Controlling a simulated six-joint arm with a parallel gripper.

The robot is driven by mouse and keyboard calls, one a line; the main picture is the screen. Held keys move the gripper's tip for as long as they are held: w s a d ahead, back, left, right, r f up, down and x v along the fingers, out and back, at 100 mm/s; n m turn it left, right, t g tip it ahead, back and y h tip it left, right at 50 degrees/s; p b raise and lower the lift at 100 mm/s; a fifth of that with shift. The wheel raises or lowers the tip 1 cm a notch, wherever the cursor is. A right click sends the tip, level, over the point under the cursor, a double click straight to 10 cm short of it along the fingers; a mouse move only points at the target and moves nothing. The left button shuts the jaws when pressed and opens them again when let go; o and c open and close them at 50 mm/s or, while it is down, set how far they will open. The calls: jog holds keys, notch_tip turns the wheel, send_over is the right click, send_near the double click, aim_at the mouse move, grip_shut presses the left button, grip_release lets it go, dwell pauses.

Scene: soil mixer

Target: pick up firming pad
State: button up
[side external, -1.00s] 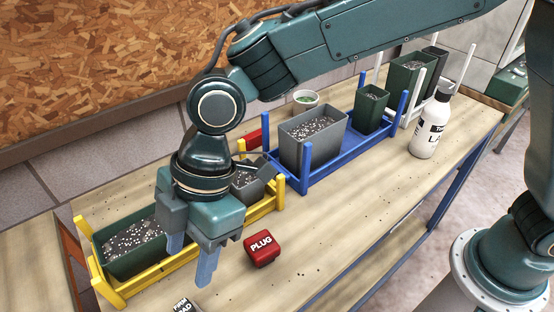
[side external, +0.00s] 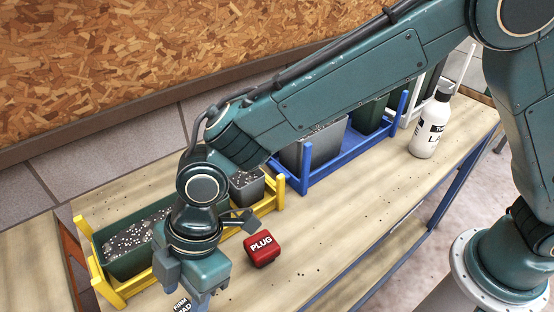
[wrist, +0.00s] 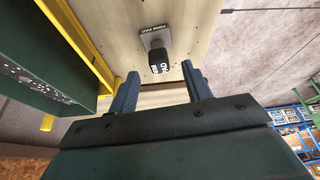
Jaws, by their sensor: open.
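The firming pad (wrist: 157,54) is a small grey plate with a black block on top and white lettering. In the wrist view it lies on the table just beyond my open fingertips, between their lines. In the side view only a lettered part of the firming pad (side external: 182,306) shows at the bottom edge, the rest hidden by my gripper or cut off by the frame. My gripper (wrist: 160,82) is open and empty, with two blue-grey fingers. In the side view my gripper (side external: 188,299) is low over the table's front edge, close beside the pad.
A red block marked PLUG (side external: 262,249) sits to the right of my gripper. The yellow rack (side external: 135,290) with a green soil trough (side external: 128,266) is close on the left. A blue rack (side external: 345,160) and a white bottle (side external: 430,127) stand farther right. The table's front right is clear.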

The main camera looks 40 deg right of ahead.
aim_at(182, 307)
jog(key=shift+x, duration=2.6)
jog(key=shift+d, duration=0.1)
jog(key=c, duration=0.8)
jog(key=shift+o, duration=0.2)
jog(key=shift+r, duration=0.15)
notch_tip(182, 307, up, 20)
